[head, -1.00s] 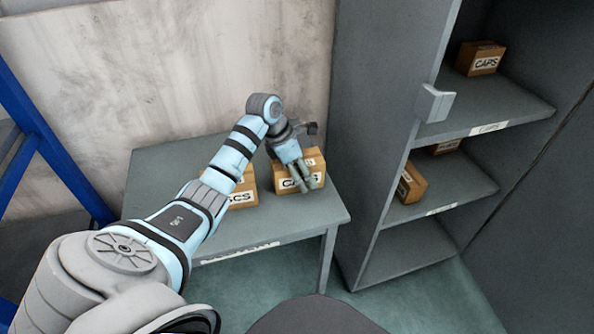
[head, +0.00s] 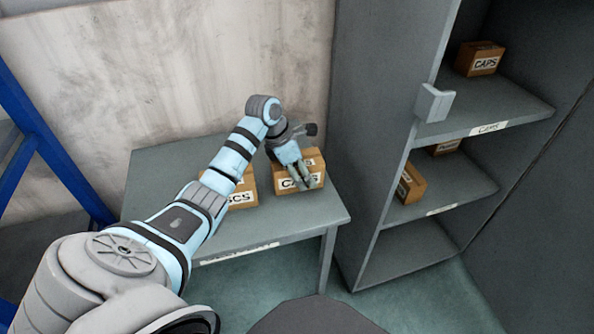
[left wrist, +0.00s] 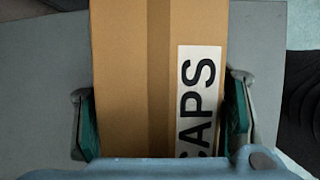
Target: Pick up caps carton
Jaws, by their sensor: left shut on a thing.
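The caps carton (head: 313,164) is a brown box with a white CAPS label, at the right part of the grey table (head: 290,220). My left gripper (head: 298,180) reaches down over it, shut on it. In the left wrist view the carton (left wrist: 130,80) fills the middle, with a gripper (left wrist: 162,115) finger pad on each side of it. I cannot tell whether the carton is lifted off the table. My right gripper is not in view.
Another brown carton (head: 244,195) stands just left on the table, partly behind my arm. A grey cabinet at the right holds a CAPS carton (head: 480,58) on its upper shelf and more cartons (head: 411,184) below. A blue frame (head: 45,140) stands at the left.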

